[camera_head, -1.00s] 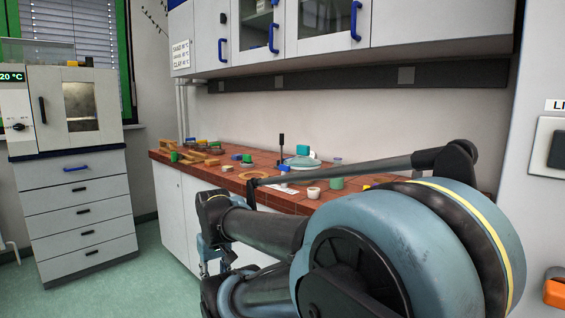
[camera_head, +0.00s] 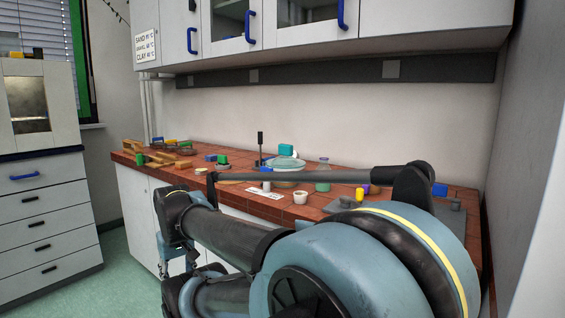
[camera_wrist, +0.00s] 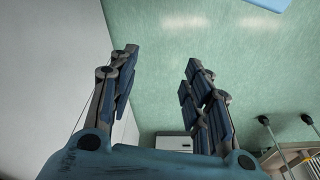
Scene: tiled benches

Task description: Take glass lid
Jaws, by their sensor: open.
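A clear, greenish glass piece (camera_head: 285,163), which looks like the glass lid, sits towards the back middle of the tiled bench in the head view. A teal block (camera_head: 286,150) shows at its top; I cannot tell whether it rests on it. My gripper (camera_wrist: 160,62) is open and empty in the wrist view, with its fingers apart above the green floor. In the head view my gripper hangs low in front of the bench's cabinet, well apart from the glass, and is partly hidden by my arm. The glass is not in the wrist view.
The red tiled bench (camera_head: 335,203) holds several small items: a white cup (camera_head: 300,197), a greenish bottle (camera_head: 323,176), a yellow piece (camera_head: 360,194) and wooden pieces at the left. Wall cupboards hang above. A drawer cabinet (camera_head: 45,222) stands left. Green floor lies clear between.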

